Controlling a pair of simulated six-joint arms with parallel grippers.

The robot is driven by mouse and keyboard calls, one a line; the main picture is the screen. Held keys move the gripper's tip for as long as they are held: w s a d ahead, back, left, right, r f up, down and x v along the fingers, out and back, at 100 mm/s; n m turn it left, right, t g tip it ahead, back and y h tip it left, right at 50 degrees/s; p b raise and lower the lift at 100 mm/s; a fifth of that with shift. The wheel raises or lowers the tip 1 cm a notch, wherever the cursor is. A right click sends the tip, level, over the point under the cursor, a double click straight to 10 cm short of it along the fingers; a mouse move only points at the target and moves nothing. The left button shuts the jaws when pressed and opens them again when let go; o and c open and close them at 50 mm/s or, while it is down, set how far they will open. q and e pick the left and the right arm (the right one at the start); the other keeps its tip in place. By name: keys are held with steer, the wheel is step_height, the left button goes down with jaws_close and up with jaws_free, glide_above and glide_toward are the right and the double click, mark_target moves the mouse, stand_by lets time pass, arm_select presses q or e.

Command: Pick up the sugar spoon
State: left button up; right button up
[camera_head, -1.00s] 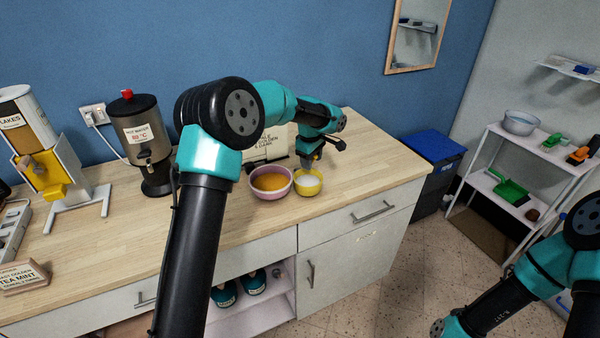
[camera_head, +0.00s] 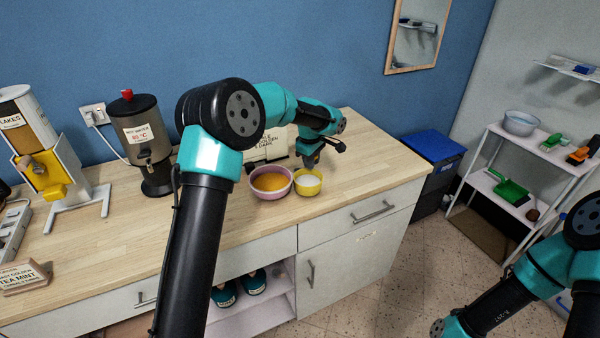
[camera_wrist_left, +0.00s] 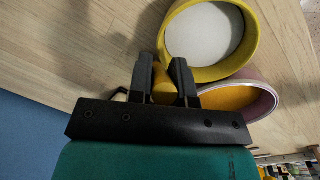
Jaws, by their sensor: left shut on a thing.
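My left gripper (camera_head: 309,164) points down at the back edge of a yellow bowl (camera_head: 298,188) of white sugar (camera_head: 307,183) on the counter. In the left wrist view the gripper (camera_wrist_left: 166,64) is shut on a small yellow piece (camera_wrist_left: 163,92) between its fingers, which looks like the sugar spoon's handle. The rest of the spoon is hidden, so I cannot tell whether it touches the sugar. The yellow bowl (camera_wrist_left: 248,58) is right beside the fingers in that view. My right arm shows at the lower right, but its gripper is out of view.
A pink bowl (camera_head: 257,190) of orange contents stands just left of the yellow bowl. A label sign (camera_head: 268,148) stands behind. A hot water dispenser (camera_head: 142,135) and a flakes dispenser (camera_head: 45,160) stand further left. The counter (camera_head: 375,165) right of the bowls is clear.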

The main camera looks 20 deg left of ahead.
arm_select(q)
jaws_close()
steer(key=shift+r, duration=0.15)
step_height(320, 180, up, 10)
steer(key=shift+f, duration=0.1)
stand_by(1.6)
